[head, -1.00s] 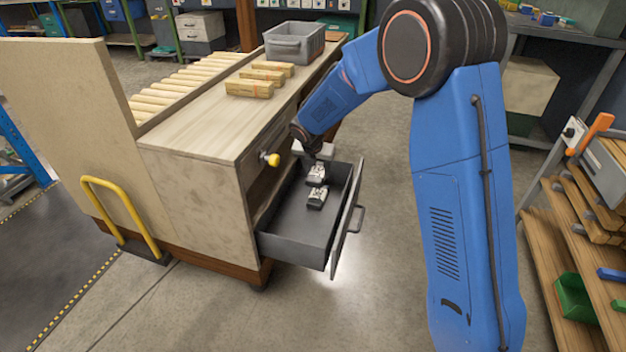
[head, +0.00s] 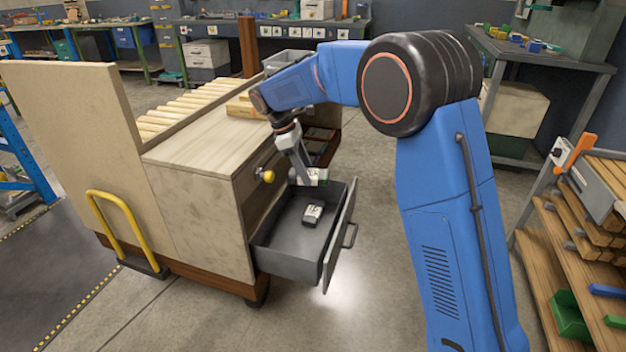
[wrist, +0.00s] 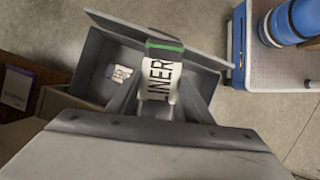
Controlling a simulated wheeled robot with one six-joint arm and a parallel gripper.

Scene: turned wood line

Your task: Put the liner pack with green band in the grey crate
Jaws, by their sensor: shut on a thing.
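My gripper (wrist: 158,100) is shut on the liner pack with green band (wrist: 160,78), a white pack marked "LINER" with a green stripe at its end. In the head view the pack (head: 318,177) is held above the open drawer. Another pack (head: 312,214) lies in the drawer (head: 285,250); its band is too small to tell. The grey crate (head: 289,58) stands at the far end of the bench top, partly hidden behind my arm.
Wooden blocks (head: 240,106) lie on the bench top (head: 195,150) in front of the crate. The drawer front (head: 338,240) juts out over the floor. A yellow knob (head: 267,175) sticks out beside it. A shelf rack (head: 560,240) stands at the right.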

